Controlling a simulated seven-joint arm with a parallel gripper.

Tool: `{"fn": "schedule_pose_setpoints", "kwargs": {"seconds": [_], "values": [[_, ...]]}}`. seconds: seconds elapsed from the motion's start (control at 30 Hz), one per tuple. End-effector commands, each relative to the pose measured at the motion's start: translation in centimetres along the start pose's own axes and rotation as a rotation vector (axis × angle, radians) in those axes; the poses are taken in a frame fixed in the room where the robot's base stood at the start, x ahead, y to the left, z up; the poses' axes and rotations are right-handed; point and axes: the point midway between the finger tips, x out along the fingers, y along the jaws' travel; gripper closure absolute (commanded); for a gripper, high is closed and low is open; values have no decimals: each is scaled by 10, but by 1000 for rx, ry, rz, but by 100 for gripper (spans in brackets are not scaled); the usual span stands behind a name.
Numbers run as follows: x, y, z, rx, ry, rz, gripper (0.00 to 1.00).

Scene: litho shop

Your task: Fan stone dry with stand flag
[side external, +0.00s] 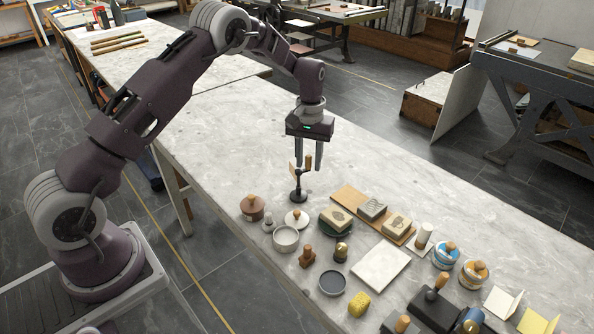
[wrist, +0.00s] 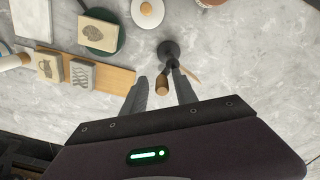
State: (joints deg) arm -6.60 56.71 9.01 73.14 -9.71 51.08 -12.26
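The stand flag (side external: 298,194) is upright on the pale table, with a round black base, a thin dark post, a wooden handle and a thin tan flag. It also shows in the wrist view (wrist: 169,48). My gripper (side external: 308,166) points down over it, fingers apart, with the wooden handle between or just beside the fingertips; contact is unclear. In the wrist view my gripper (wrist: 159,82) has the handle's end between its fingers. A stone with a dark drawing (side external: 336,217) sits on a green round base (side external: 337,231). Two more drawn stones (side external: 372,208) (side external: 397,225) lie on a wooden board (side external: 349,195).
A lidded brown pot (side external: 252,207), a white disc with a knob (side external: 296,219) and a grey bowl (side external: 286,238) stand near the flag's front. The table behind the stand is clear.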

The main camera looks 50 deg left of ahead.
Motion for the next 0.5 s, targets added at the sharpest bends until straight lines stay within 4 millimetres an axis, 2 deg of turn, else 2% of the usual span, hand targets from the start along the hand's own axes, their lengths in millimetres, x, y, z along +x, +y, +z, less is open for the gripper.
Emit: {"fn": "schedule_pose_setpoints", "kwargs": {"seconds": [0.17, 0.5], "values": [[-2, 0, 0, 0, 1, 0, 65], [-37, 0, 0, -1, 3, 1, 65]]}}
